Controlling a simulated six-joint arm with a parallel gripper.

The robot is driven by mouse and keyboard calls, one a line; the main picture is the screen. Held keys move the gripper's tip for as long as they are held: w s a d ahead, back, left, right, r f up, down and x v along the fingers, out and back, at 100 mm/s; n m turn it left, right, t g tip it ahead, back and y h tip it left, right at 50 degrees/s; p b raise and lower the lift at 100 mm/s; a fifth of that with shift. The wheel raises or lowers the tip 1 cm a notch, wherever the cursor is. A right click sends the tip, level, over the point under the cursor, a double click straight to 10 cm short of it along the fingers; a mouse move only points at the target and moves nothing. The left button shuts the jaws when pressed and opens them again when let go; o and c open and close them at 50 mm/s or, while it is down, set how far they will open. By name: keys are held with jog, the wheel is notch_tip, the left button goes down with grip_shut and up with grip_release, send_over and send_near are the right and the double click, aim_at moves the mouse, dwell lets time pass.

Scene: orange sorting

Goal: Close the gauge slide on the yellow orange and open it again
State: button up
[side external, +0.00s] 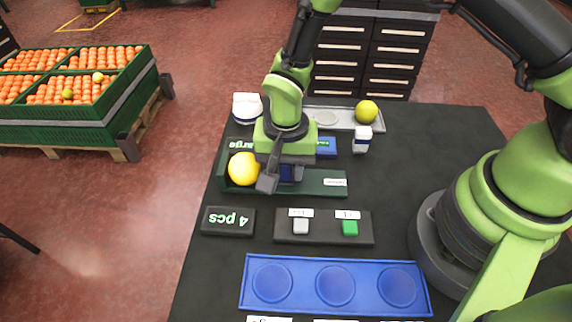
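The yellow orange (244,169) sits at the left end of the dark green gauge (322,183), against its end wall. My gripper points down over the gauge. The other finger is hidden, so I cannot tell whether the fingers hold the slide. I also cannot tell whether the slide touches the orange.
Another yellow orange (367,111) sits on a grey tray (345,123) behind. In front are a "4 pcs" display (228,221), a two-button panel (324,238) and a blue three-hollow tray (304,287).

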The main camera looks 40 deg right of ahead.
aim_at(315, 181)
grip_shut()
jog(key=shift+s+d, duration=1.9)
jog(key=shift+s, duration=0.05)
grip_release()
notch_tip(315, 181, up, 10)
